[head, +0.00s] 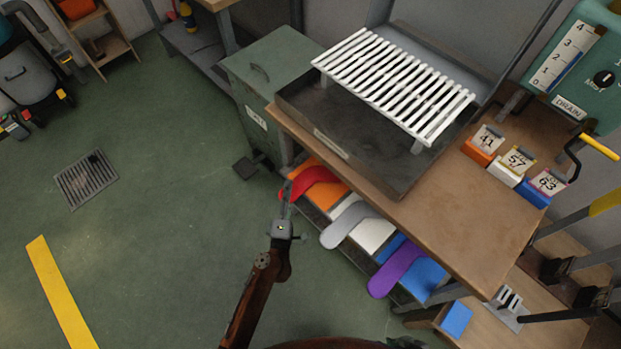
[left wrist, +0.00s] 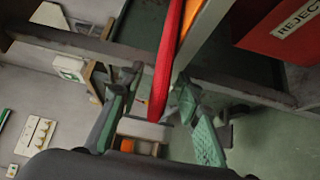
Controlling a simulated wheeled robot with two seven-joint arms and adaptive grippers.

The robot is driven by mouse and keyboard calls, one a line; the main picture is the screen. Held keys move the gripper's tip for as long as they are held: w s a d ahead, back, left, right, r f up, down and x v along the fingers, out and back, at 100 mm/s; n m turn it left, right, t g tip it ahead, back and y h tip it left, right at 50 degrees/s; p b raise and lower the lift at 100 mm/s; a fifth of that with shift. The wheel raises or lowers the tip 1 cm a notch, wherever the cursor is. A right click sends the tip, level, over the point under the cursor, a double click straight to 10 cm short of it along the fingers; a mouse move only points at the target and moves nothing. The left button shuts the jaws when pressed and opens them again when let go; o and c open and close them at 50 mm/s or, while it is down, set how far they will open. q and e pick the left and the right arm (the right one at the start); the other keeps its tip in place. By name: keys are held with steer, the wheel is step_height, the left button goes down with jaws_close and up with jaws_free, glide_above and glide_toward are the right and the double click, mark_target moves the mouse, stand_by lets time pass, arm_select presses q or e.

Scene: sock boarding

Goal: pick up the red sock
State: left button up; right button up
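The red sock (head: 312,180) lies on an orange panel (head: 327,190) under the bench edge, its end hanging out over the front. My left gripper (head: 287,195) is at that hanging end. In the left wrist view the red sock (left wrist: 167,65) hangs edge-on between the two spread green fingers, with visible space beside it. The fingers appear open and not closed on the cloth. The sock's far part is hidden in the left wrist view. My right gripper is not seen.
A grey sock (head: 345,223) and a purple sock (head: 395,268) hang beside the red one. Above is the wooden bench (head: 445,215) with a dark tray (head: 345,150) and white rack (head: 395,83). A green cabinet (head: 262,85) stands behind. Floor at left is mostly clear.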

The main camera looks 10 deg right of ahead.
arm_select(q)
jaws_close()
stand_by(0.3)
steer(key=shift+r, duration=0.15)
